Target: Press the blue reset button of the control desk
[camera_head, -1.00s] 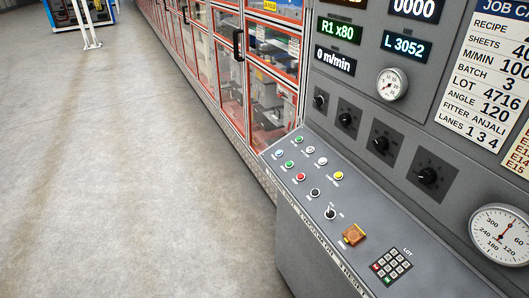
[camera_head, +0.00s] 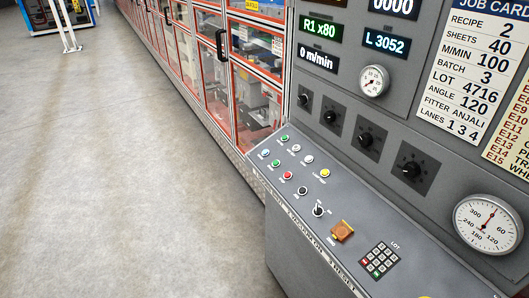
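The grey control desk (camera_head: 350,267) slopes along the lower right in the head view. Its top has small round buttons at its far left end. A pale blue button (camera_head: 265,153) is at the far left corner of the group; its label is too small to read. Near it are a green button (camera_head: 276,162), a red button (camera_head: 287,175), a black button (camera_head: 302,190) and a yellow button (camera_head: 325,173). Neither of my grippers is in view.
A toggle switch (camera_head: 318,210), an orange cover (camera_head: 342,231) and a keypad (camera_head: 379,260) lie further along the desk. A panel with knobs, gauges and a job card (camera_head: 480,60) rises behind. Red-framed glass cabinets (camera_head: 245,85) run back. The floor (camera_head: 110,170) at left is clear.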

